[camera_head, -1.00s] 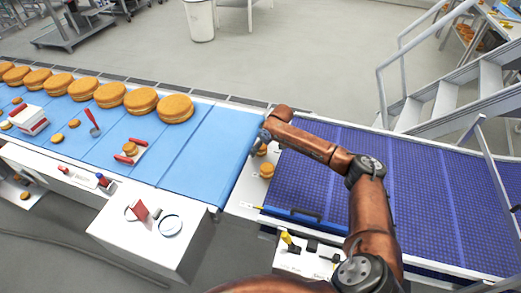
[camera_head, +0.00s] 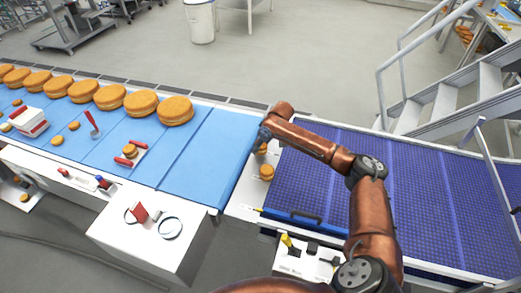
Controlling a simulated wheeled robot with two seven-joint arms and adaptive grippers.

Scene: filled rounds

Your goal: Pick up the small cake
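Two small round golden cakes stand on the white strip between the two belts: the near one (camera_head: 267,172) is in clear view, and the far one (camera_head: 262,149) is partly hidden by my arm. More small cakes lie on the light blue belt, one (camera_head: 130,149) between red pieces on a small white plate and others (camera_head: 73,126) further left. My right gripper (camera_head: 264,136) is at the end of the copper arm, just beyond the far small cake. It is small and mostly hidden, so its fingers cannot be made out. My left gripper is not in view.
A row of large filled cakes (camera_head: 175,110) stands along the light blue belt's far edge. A red-handled spatula (camera_head: 93,125) and a white box (camera_head: 30,119) are on that belt. A dark blue belt (camera_head: 440,200) lies to the right, with metal stairs (camera_head: 440,100) behind it.

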